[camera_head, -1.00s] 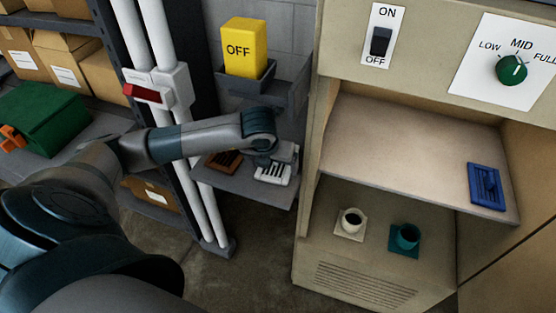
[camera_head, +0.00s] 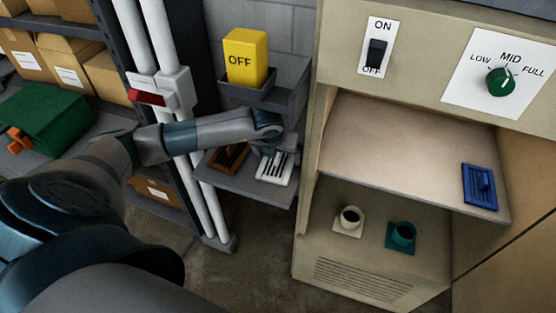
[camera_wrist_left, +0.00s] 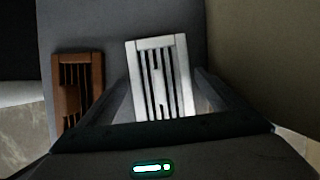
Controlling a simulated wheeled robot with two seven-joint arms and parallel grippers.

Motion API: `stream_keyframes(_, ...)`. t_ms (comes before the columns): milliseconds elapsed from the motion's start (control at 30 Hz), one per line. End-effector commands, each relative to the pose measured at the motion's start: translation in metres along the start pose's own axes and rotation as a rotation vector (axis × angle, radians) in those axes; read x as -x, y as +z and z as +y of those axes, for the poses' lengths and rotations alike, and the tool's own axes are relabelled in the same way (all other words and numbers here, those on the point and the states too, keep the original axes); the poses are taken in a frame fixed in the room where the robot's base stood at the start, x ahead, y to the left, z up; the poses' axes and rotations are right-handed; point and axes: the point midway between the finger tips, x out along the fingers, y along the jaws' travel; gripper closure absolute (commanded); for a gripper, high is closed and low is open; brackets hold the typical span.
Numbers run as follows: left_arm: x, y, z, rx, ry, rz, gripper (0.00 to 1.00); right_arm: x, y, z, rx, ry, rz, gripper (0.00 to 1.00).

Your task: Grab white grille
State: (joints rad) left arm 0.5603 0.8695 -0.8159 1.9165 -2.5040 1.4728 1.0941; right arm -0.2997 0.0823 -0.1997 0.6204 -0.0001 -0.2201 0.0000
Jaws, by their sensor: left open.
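The white grille (camera_head: 274,169) lies on a grey shelf (camera_head: 238,184) left of the beige cabinet. Its slots and frame show clearly in the left wrist view (camera_wrist_left: 147,52). A brown grille (camera_head: 229,157) lies to its left, and it also shows in the left wrist view (camera_wrist_left: 70,85). My left gripper (camera_head: 277,149) is at the far end of the white grille in the head view. In the left wrist view, its open fingers (camera_wrist_left: 162,88) point toward the white grille, one on each side. Whether they touch it is unclear. My right gripper is out of view.
A yellow OFF block (camera_head: 245,56) sits in a grey bin above the shelf. White vertical pipes (camera_head: 208,205) stand left of it. The cabinet (camera_head: 310,215) stands close on the right, holding a blue grille (camera_head: 480,187), a cream collar (camera_head: 350,219) and a teal collar (camera_head: 401,236).

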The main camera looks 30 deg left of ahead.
Motion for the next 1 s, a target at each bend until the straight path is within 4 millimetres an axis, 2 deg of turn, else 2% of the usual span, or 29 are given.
stream_keyframes(233, 0.000, 0.000, 0.000, 0.000, 0.000, 0.000, 0.12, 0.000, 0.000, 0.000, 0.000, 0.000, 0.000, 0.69)
stream_keyframes(267, 0.000, 0.000, 0.000, 0.000, 0.000, 0.000, 0.15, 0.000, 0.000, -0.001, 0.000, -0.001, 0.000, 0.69)
stream_keyframes(400, 0.000, 0.000, 0.000, 0.000, 0.000, 0.000, 0.48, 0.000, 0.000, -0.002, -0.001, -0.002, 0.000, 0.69)
stream_keyframes(767, 0.000, 0.002, 0.001, 0.001, 0.000, -0.001, 0.49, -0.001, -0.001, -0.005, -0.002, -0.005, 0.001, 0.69)
stream_keyframes(1000, -0.002, 0.013, 0.010, 0.002, 0.002, -0.003, 0.49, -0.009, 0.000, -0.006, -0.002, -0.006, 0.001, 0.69)
